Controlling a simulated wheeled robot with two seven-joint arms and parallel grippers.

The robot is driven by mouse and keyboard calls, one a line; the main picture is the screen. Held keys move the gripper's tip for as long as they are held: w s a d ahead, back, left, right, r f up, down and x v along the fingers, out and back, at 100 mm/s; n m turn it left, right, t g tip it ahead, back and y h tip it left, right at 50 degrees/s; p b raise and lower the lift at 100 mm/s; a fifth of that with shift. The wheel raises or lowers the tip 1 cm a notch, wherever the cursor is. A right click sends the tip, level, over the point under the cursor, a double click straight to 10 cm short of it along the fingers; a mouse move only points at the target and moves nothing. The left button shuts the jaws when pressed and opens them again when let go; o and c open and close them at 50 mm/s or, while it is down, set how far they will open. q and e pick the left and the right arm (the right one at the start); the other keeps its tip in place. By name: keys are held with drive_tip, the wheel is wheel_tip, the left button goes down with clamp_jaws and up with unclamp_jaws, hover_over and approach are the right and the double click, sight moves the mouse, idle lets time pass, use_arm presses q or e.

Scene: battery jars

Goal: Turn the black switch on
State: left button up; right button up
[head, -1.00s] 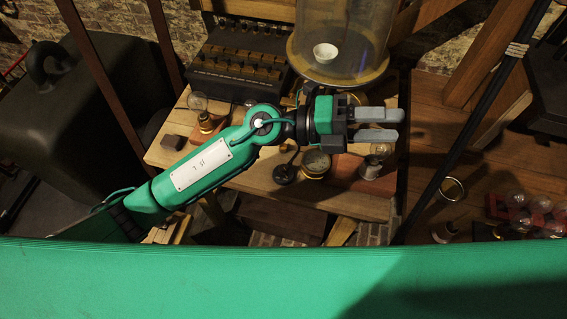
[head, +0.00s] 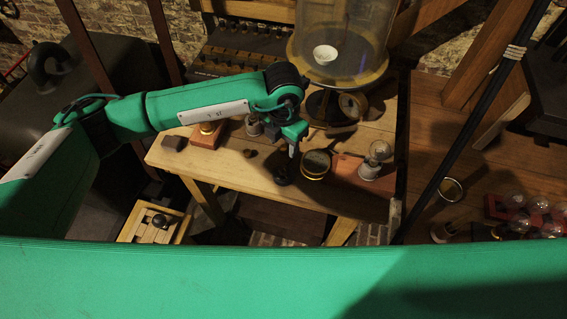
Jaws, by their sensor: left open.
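A small black round-based thing (head: 282,174), which looks like the black switch, sits near the front edge of the wooden table (head: 225,172). Its upper part is partly hidden by my left gripper (head: 292,153). The gripper points down just above and behind it, with grey fingers partly hidden by the hand. It is open; I cannot tell whether a finger touches the switch. My right gripper is out of view.
A brass-rimmed round jar (head: 316,164) stands just right of the switch. A bulb on a red-brown base (head: 374,165) is farther right. A big glass bell jar (head: 345,35) stands behind.

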sight(283, 168)
use_arm(q)
wheel_tip(283, 168, down, 11)
drive_tip(key=p, duration=0.3)
drive_tip(key=shift+r, duration=0.1)
drive_tip(key=shift+f, duration=0.5)
drive_tip(key=c, duration=1)
